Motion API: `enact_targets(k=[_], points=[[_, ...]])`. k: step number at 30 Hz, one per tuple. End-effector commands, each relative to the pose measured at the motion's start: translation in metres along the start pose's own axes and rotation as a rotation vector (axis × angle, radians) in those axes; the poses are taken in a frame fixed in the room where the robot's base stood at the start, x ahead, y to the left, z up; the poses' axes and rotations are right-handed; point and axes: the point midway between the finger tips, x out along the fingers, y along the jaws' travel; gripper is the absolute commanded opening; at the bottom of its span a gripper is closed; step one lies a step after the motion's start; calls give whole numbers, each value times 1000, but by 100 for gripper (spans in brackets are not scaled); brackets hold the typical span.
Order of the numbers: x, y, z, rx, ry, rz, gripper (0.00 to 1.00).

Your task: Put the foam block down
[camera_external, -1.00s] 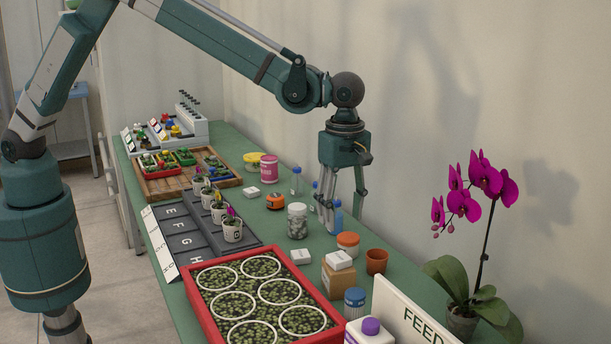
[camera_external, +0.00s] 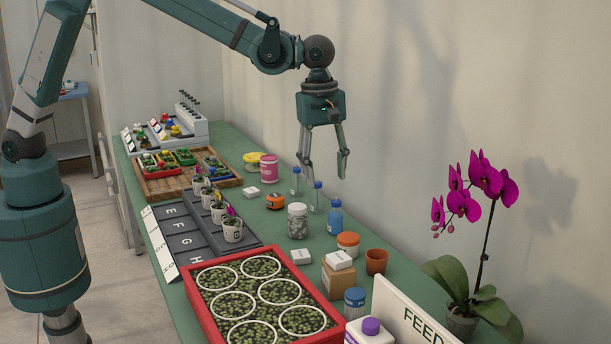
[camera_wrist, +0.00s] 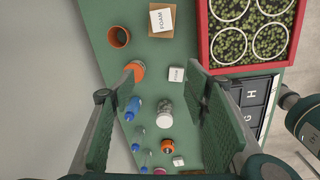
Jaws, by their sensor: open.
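The white foam block (camera_external: 339,260), lettered FOAM in the wrist view (camera_wrist: 161,20), rests on top of a brown cardboard box (camera_external: 338,282). My gripper (camera_external: 324,172) is open and empty, raised above the bottles in the middle of the bench. It is above and behind the foam block in the external view. In the wrist view, both finger pads frame the gap (camera_wrist: 165,78), and the foam block lies beyond the fingertips at the top.
A blue bottle (camera_external: 335,218), a pebble jar (camera_external: 297,222), an orange-lidded jar (camera_external: 348,244) and a terracotta pot (camera_external: 376,261) stand close by. Another white block (camera_external: 300,257) lies on the bench. The red tray (camera_external: 213,325) is in front; an orchid (camera_external: 461,320) stands at right.

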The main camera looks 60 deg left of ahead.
Motion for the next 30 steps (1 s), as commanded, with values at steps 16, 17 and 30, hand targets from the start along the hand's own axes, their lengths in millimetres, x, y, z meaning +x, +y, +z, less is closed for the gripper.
enact_targets(k=[16, 17, 30], points=[[-91, -46, -122, 262, -8, 105, 46], [-95, -50, -128, 277, -7, 111, 46], [-145, -108, -214, 490, 26, 196, 46]])
